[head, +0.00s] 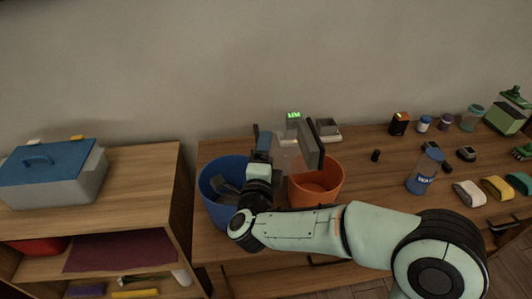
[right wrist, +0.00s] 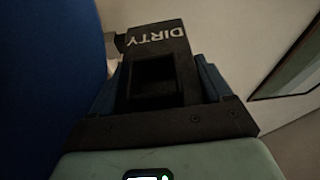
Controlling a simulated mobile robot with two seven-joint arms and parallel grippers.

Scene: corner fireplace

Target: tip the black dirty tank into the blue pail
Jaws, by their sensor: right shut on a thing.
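The black tank marked DIRTY (right wrist: 158,65) fills the middle of the right wrist view, between the blue-padded fingers. My right gripper (head: 263,143) is shut on it, beside and partly over the blue pail (head: 212,183) in the head view. The tank is mostly hidden there by the gripper, and its tilt is unclear. A large blue surface, probably the pail, lies close on the left in the right wrist view (right wrist: 50,80). A grey shape shows inside the pail. My left gripper is not in view.
An orange bucket (head: 318,190) stands right of the blue pail. Jars, a blue-labelled container (head: 425,172) and rolls occupy the right. A blue-lidded box (head: 45,180) sits left.

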